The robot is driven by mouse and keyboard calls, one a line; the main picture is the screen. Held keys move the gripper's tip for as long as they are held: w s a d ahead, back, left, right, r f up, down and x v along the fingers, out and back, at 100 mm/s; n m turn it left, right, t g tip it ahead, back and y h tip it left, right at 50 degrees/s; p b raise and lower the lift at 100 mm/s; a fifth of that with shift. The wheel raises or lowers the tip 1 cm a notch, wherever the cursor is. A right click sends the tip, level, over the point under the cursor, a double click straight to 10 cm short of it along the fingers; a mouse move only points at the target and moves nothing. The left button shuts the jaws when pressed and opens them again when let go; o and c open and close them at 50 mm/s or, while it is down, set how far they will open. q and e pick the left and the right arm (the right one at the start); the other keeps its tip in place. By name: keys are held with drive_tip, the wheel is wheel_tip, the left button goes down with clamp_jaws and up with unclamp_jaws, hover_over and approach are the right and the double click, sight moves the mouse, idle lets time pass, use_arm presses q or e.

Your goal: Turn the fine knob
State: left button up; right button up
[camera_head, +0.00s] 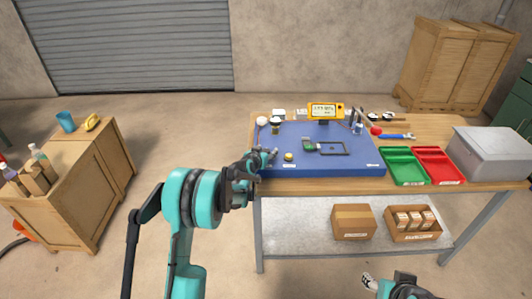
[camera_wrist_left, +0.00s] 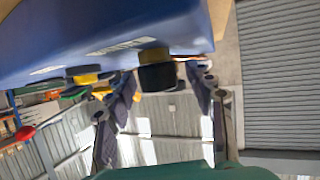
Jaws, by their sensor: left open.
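A blue panel unit (camera_head: 350,166) lies on the workbench. A small yellow-topped knob (camera_head: 289,157) stands near its front, and a dark knob with a yellow band (camera_head: 276,125) stands further back. My left gripper (camera_head: 268,157) is open at the unit's left front. In the left wrist view a black knob with a yellow collar (camera_wrist_left: 157,76) shows between the open fingers of my left gripper (camera_wrist_left: 160,90), nearer the right-hand finger; I cannot tell whether they touch. A second yellow-and-black knob (camera_wrist_left: 84,75) is further left. I cannot tell which is the fine knob. My right gripper (camera_head: 369,282) is low at the bottom edge.
A yellow digital display (camera_head: 325,110) stands behind the unit. A dark rectangular frame (camera_head: 333,148) lies on the unit. Green (camera_head: 403,164) and red (camera_head: 438,165) trays and a grey bin (camera_head: 490,153) stand to the right. Boxes (camera_head: 352,222) sit on the lower shelf.

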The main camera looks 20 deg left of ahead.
use_arm(q)
drive_tip(key=c, duration=1.2)
drive_tip(key=shift+o, duration=0.2)
drive_tip(key=shift+d+y, duration=0.1)
drive_tip(key=shift+y, duration=0.2)
drive_tip(key=shift+s+f+n+g+y, duration=0.1)
drive_tip(key=shift+n+g+y, duration=0.2)
drive_tip(key=shift+n+y, duration=1.4)
drive_tip(key=shift+n+g+y, duration=0.4)
drive_tip(key=shift+n+y, duration=0.6)
drive_tip(key=shift+y, duration=0.1)
drive_tip(key=o, duration=1.2)
drive_tip(key=shift+c, duration=0.2)
